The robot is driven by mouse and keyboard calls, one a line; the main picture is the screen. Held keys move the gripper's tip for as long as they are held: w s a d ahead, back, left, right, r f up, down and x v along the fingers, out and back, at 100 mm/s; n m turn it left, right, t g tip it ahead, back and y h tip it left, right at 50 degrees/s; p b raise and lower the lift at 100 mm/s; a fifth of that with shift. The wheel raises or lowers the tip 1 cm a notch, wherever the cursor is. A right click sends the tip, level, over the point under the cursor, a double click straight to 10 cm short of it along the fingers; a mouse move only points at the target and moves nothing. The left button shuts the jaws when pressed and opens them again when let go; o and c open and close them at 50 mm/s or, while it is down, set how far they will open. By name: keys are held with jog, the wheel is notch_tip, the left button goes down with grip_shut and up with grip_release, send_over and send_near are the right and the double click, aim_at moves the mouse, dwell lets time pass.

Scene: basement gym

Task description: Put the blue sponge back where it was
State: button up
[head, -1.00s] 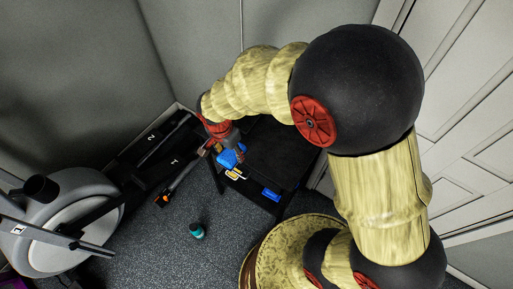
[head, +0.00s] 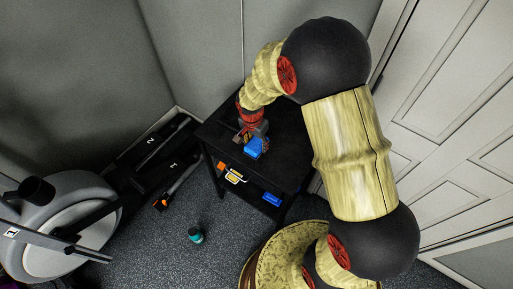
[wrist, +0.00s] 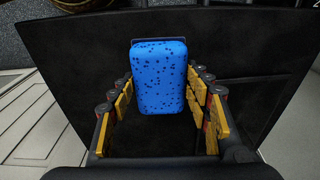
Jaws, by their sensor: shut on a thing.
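The blue sponge (head: 254,148) is in my gripper (head: 252,139), over the top of a black table (head: 288,155). In the wrist view the sponge (wrist: 159,78) has dark speckles and stands lengthwise between the yellow-padded fingers of my gripper (wrist: 160,92). The fingers are shut on its two sides. The dark tabletop (wrist: 75,85) fills most of the view behind it. I cannot tell whether the sponge touches the tabletop.
A lower shelf of the table holds a blue item (head: 271,199) and a yellow item (head: 235,178). A teal bottle (head: 195,235) stands on the floor. An exercise bike (head: 62,225) is at left. The tabletop right of my gripper looks clear.

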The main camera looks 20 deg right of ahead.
aim_at(257, 147)
jog(key=shift+f+b, duration=0.45)
jog(key=shift+f, duration=1.15)
jog(key=shift+f, duration=0.2)
jog(key=o, duration=1)
jog(key=shift+r, duration=0.15)
